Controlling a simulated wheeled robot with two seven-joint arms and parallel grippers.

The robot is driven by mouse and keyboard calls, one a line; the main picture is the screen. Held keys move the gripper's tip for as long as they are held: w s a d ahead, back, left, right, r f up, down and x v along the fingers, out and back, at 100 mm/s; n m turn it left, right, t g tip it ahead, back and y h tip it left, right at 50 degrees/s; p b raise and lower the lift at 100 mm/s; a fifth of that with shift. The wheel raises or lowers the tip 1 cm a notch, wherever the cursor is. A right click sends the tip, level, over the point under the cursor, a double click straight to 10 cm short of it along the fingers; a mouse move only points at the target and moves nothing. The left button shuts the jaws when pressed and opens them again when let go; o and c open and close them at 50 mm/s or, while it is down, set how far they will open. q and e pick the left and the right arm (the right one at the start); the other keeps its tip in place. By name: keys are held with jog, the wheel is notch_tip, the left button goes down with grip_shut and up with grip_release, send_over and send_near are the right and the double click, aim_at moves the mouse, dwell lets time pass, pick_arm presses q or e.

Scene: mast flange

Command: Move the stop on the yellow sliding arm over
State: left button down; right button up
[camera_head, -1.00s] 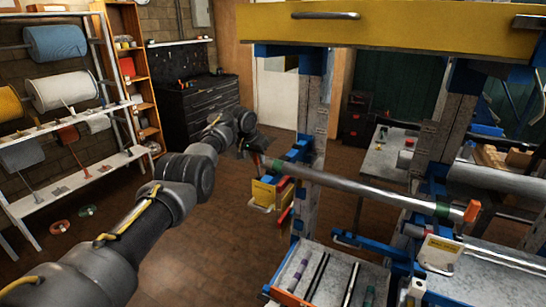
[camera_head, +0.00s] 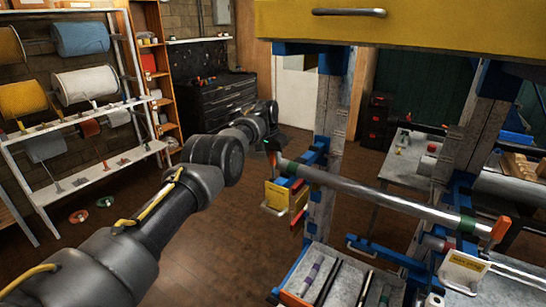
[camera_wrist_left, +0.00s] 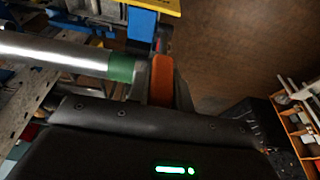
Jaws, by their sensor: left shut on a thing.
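A bare metal bar (camera_head: 380,199) runs across the frame, with a green band and an orange stop (camera_head: 500,229) at its right end. Its left end also has a green band and an orange piece, seen in the left wrist view as the orange stop (camera_wrist_left: 162,80) beside the green band (camera_wrist_left: 121,67). My left gripper (camera_head: 273,153) is at this left end, shut on the orange stop; its fingers are dark and partly hidden. A yellow block (camera_head: 288,198) with a handle sits below the left end. My right gripper is not in view.
Grey upright posts (camera_head: 330,130) and blue brackets (camera_head: 385,250) stand close to the bar. A rack of spools (camera_head: 85,85) is at the left. Open brown floor (camera_head: 210,245) lies beneath my left arm.

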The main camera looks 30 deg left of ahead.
pick_arm(q)
jog(key=c, duration=1.2)
grip_release()
jog(key=shift+w+d+f, duration=0.1)
jog(key=shift+f, duration=0.05)
jog(key=shift+c, duration=0.2)
jog(key=shift+b+v, duration=0.35)
jog(key=shift+v, duration=1.1)
jog(key=b+v, duration=0.3)
jog(key=v, duration=0.5)
jog(key=shift+b, duration=0.35)
